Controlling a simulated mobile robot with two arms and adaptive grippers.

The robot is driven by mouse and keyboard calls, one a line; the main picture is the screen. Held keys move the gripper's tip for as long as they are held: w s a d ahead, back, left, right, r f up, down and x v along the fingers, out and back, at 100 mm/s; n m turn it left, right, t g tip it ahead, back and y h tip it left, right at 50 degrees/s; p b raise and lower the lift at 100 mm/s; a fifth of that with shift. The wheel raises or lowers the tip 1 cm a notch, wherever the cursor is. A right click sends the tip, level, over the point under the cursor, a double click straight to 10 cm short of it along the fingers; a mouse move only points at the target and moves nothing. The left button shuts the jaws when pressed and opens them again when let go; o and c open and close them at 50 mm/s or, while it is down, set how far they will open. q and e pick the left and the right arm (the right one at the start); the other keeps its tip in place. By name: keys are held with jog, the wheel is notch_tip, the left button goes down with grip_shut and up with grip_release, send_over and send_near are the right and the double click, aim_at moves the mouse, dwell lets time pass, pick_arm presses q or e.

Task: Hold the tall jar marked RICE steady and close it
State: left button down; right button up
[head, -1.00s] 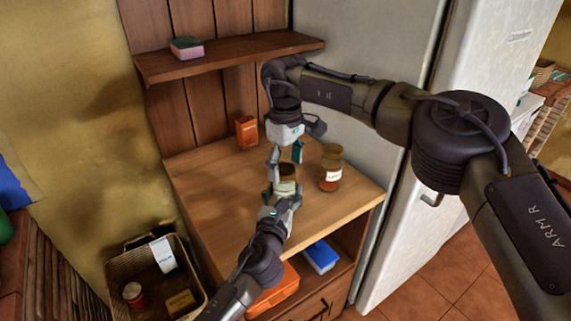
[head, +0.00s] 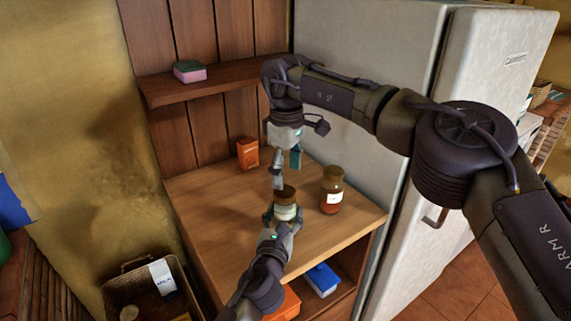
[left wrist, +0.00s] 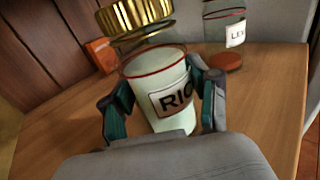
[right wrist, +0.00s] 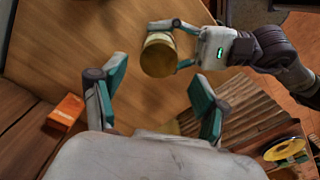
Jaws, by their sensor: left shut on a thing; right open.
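The RICE jar (left wrist: 158,92) stands upright on the wooden counter, pale inside with a red ring near its top. My left gripper (head: 283,218) is shut on its body, one finger on each side, as the left wrist view shows. A gold-brown lid (head: 285,191) sits over the jar's mouth; it also shows in the left wrist view (left wrist: 135,18) and from above in the right wrist view (right wrist: 158,55). I cannot tell whether it is screwed tight. My right gripper (head: 287,172) is open and empty above the lid, its fingers apart.
A second lidded jar (head: 332,190) with reddish contents and a label starting "LE" stands to the right. An orange box (head: 248,153) stands at the back. A shelf (head: 215,80) holds a sponge (head: 189,71). A basket (head: 125,275) is at lower left, the fridge (head: 375,170) at right.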

jog(key=n, duration=0.7)
jog(key=shift+a+r, duration=0.1)
jog(key=shift+r, duration=0.15)
jog(key=n, duration=0.7)
jog(key=shift+r, duration=0.25)
jog(key=n, duration=0.7)
jog(key=shift+w+r, duration=0.1)
jog(key=shift+r, duration=0.1)
jog(key=n, duration=0.7)
jog(key=shift+a+r+n, duration=0.1)
jog(key=shift+r+n, duration=0.15)
jog(key=shift+n, duration=0.15)
jog(key=n, duration=0.4)
jog(key=shift+r+n, duration=0.15)
jog(key=shift+n, duration=0.15)
jog(key=n, duration=0.4)
jog(key=shift+r+n, duration=0.1)
jog(key=shift+n, duration=0.3)
jog(key=n, duration=0.4)
jog(key=shift+r+n, duration=0.15)
jog(key=shift+n, duration=0.25)
jog(key=n, duration=0.5)
jog(key=shift+r+n, duration=0.15)
jog(key=shift+n, duration=0.15)
